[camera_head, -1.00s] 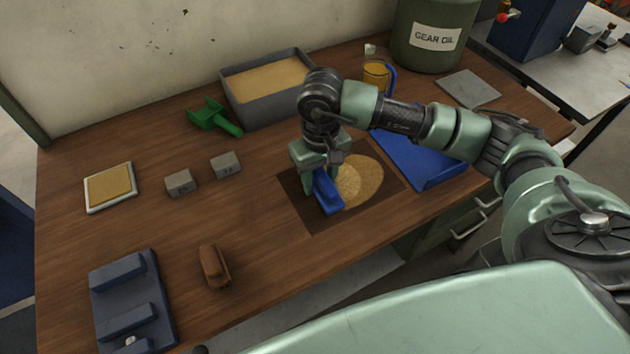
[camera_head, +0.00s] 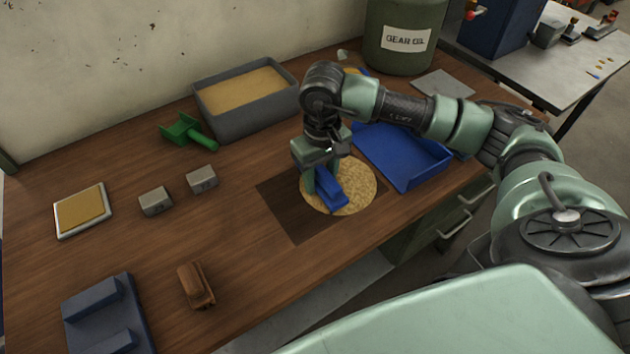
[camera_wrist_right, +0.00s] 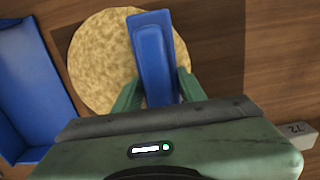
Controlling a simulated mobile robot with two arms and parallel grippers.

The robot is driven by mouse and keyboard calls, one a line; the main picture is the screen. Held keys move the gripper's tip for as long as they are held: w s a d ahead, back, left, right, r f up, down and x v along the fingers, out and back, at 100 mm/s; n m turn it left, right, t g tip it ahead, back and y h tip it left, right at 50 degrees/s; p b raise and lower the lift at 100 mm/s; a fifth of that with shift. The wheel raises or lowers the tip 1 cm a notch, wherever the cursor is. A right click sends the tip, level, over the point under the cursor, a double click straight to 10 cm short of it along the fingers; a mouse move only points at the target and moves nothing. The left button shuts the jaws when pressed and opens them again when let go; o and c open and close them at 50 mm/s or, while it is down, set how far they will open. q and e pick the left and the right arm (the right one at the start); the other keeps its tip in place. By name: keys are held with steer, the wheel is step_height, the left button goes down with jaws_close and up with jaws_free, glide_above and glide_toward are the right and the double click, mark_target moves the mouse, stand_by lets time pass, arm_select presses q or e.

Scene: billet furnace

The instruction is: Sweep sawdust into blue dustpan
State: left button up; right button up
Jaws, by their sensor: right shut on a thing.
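My right gripper (camera_head: 318,180) is shut on a blue brush-like tool (camera_head: 332,190), held low over the sawdust. In the right wrist view the tool (camera_wrist_right: 153,45) sticks out between the gripper's two green fingers (camera_wrist_right: 155,90). The sawdust (camera_head: 356,186) is a round tan patch on a dark area of the bench; it also shows in the right wrist view (camera_wrist_right: 97,55). The tool lies over its left part, and its underside is hidden. The blue dustpan (camera_head: 400,165) sits just right of the sawdust, partly behind my right arm. My left gripper is not in view.
A grey bin of tan material (camera_head: 245,122) and a green scoop (camera_head: 187,131) stand at the back. Two grey blocks (camera_head: 155,201), a framed tan pad (camera_head: 82,211), a brown brush (camera_head: 195,285) and a dark blue fixture (camera_head: 105,318) lie left.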

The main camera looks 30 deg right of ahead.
mark_target(349, 175)
steer(key=shift+d+b, duration=1.1)
steer(key=shift+d, duration=1.7)
steer(key=shift+d+f+b, duration=0.1)
steer(key=shift+d+b, duration=0.45)
steer(key=shift+d, duration=0.6)
steer(key=shift+d+b, duration=0.4)
steer(key=shift+d, duration=1.1)
step_height(349, 175, up, 6)
steer(key=a+p, duration=0.2)
steer(key=p, duration=0.1)
steer(key=shift+p, duration=0.4)
steer(key=shift+a, duration=0.1)
